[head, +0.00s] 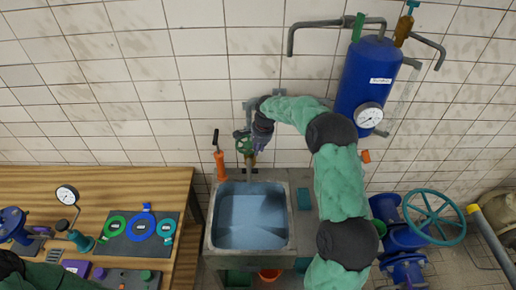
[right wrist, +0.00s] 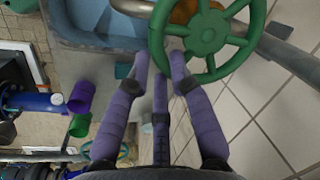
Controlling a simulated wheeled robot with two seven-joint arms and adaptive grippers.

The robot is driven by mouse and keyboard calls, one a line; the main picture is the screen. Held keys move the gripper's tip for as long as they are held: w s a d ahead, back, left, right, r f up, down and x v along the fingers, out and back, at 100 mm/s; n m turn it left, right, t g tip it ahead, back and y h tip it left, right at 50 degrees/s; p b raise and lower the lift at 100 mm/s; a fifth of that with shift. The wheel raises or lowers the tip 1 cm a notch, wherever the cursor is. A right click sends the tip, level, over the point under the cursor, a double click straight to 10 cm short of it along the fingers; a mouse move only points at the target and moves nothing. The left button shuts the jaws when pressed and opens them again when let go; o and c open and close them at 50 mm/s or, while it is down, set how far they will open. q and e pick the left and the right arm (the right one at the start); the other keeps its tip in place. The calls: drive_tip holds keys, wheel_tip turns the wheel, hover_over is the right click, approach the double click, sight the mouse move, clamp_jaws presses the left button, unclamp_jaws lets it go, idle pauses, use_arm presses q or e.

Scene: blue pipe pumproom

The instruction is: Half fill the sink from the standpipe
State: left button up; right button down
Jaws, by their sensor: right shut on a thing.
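The sink (head: 292,232) is a grey metal basin against the tiled wall, bluish inside; I cannot tell for sure how high any water stands. The standpipe (head: 250,162) rises behind its back edge, with a green handwheel (head: 242,142) on it. My right gripper (head: 255,144) is at this wheel. In the right wrist view the purple fingers of my right gripper (right wrist: 160,62) are shut at the rim of the green handwheel (right wrist: 208,42); the sink (right wrist: 100,25) lies beyond, at the upper left. My left gripper is out of view; only a green sleeve shows at the lower left.
A wooden bench (head: 100,185) on the left holds a gauge (head: 67,195) and coloured rings on a dark mat. An orange-handled tool (head: 220,164) stands by the sink's back left. A blue tank (head: 368,80) hangs on the wall; a teal valve wheel (head: 434,216) is at right.

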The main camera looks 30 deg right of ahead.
drive_tip(key=shift+w+d+f+n+g+y, duration=0.15)
drive_tip(key=shift+d+n, duration=0.25)
drive_tip(key=shift+n, duration=0.55)
drive_tip(key=shift+w+d+r+n+g+y, duration=0.15)
drive_tip(key=shift+d+n, duration=0.3)
drive_tip(key=shift+n, duration=0.55)
drive_tip(key=shift+w+d+f+n+y, duration=0.15)
drive_tip(key=shift+w+d+n+y, duration=0.2)
drive_tip(key=shift+n, duration=0.6)
drive_tip(key=c, duration=1.1)
unclamp_jaws()
drive_tip(key=shift+s, duration=0.1)
drive_tip(key=shift+c, duration=0.2)
drive_tip(key=shift+o, duration=0.2)
drive_tip(key=shift+d, duration=0.1)
